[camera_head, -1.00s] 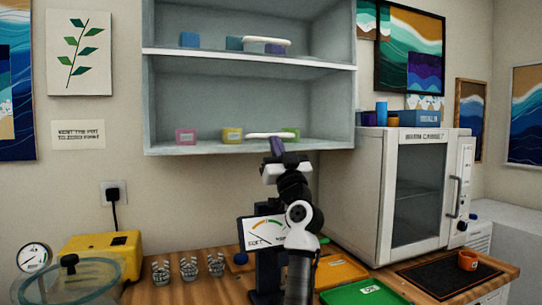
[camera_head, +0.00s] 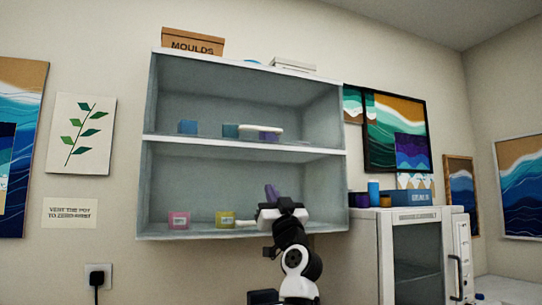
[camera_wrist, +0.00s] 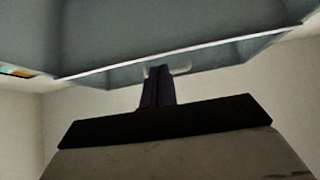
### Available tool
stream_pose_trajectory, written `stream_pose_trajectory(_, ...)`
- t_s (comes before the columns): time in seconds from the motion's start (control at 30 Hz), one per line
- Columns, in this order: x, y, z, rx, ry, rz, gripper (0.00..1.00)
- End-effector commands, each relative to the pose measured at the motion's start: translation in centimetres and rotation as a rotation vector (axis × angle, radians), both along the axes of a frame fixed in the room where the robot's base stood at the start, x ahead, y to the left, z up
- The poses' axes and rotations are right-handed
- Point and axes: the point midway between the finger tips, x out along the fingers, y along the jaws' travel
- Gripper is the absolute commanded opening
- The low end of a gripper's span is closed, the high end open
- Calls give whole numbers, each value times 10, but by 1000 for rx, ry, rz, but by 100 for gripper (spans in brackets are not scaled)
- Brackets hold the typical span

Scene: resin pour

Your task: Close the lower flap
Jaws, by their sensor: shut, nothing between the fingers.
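The grey wall cabinet (camera_head: 246,144) has an upper and a lower compartment. A white bar handle (camera_head: 246,224) lies just above the bottom edge of the lower compartment, its right part hidden behind my gripper. The lower flap itself is too clear to make out; its handle sits low, much like the upper handle (camera_head: 262,128) in its compartment. My gripper (camera_head: 271,190) is shut and empty, pointing up in front of the lower compartment. In the wrist view, its dark fingers (camera_wrist: 158,87) stand before the cabinet's lower rim, with the white handle (camera_wrist: 181,68) just behind; contact cannot be told.
A pink cup (camera_head: 179,221) and a yellow cup (camera_head: 225,219) stand in the lower compartment. A box marked MOULDS (camera_head: 192,43) is on top of the cabinet. The white warm cabinet (camera_head: 420,250) stands to the right, with small containers on it.

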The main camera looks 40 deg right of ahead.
Motion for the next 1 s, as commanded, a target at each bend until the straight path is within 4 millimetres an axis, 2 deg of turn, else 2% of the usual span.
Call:
stream_pose_trajectory(0.3,2,0,69,2,7,3,0)
stream_pose_trajectory(0.5,3,0,100,4,9,4,0)
stream_pose_trajectory(0.67,4,0,109,3,11,3,0)
stream_pose_trajectory(0.9,4,0,110,3,11,3,0)
stream_pose_trajectory(1.0,15,13,105,-4,11,12,0)
